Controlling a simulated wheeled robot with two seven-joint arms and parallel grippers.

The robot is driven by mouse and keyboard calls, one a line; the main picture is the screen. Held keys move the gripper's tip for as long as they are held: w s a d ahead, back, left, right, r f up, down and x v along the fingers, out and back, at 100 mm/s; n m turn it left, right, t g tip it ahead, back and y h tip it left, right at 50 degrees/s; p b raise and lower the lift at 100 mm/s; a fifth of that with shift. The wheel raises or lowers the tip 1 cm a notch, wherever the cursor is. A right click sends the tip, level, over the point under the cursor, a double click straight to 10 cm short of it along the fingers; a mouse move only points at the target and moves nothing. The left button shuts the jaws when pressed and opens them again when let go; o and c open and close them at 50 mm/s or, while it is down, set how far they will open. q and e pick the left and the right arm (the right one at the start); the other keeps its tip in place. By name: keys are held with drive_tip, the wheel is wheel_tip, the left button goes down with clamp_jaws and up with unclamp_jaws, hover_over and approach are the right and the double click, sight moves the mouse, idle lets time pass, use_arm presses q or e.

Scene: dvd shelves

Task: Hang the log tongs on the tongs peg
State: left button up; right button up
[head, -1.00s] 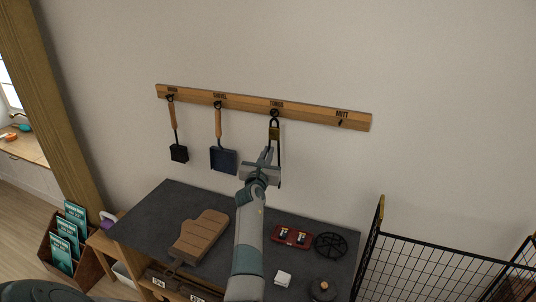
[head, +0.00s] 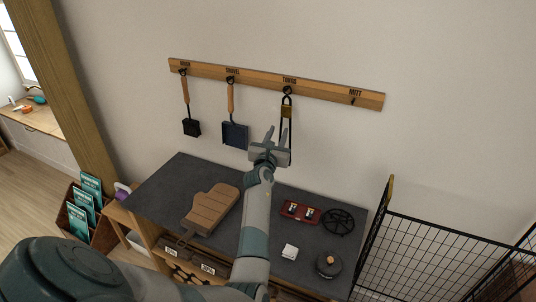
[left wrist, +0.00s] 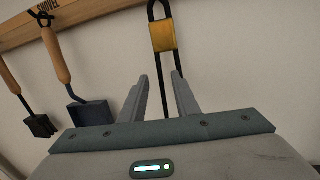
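The black log tongs with a yellow band (head: 286,112) hang upright from the peg under the TONGS label on the wooden peg rail (head: 325,92). My left gripper (head: 277,139) is in front of and below the band, and hides part of the tongs' lower end in the head view. In the left wrist view the yellow band (left wrist: 163,37) is beyond the fingertips. The two fingers (left wrist: 162,82) are apart, and a dark tongs leg shows in the gap. I cannot tell its exact distance from them. My right gripper is not in view.
A brush (head: 191,125) and a shovel (head: 234,134) hang left of the tongs. The MITT peg (head: 353,101) is bare. A black wire rack (head: 440,240) stands at right.

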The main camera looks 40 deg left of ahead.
use_arm(q)
drive_tip(key=p+v, duration=0.6)
drive_tip(key=v, duration=0.8)
drive_tip(key=shift+s+p, duration=0.3)
drive_tip(key=shift+s, duration=0.05)
drive_tip(key=shift+d, duration=0.1)
drive_tip(key=shift+r, duration=0.1)
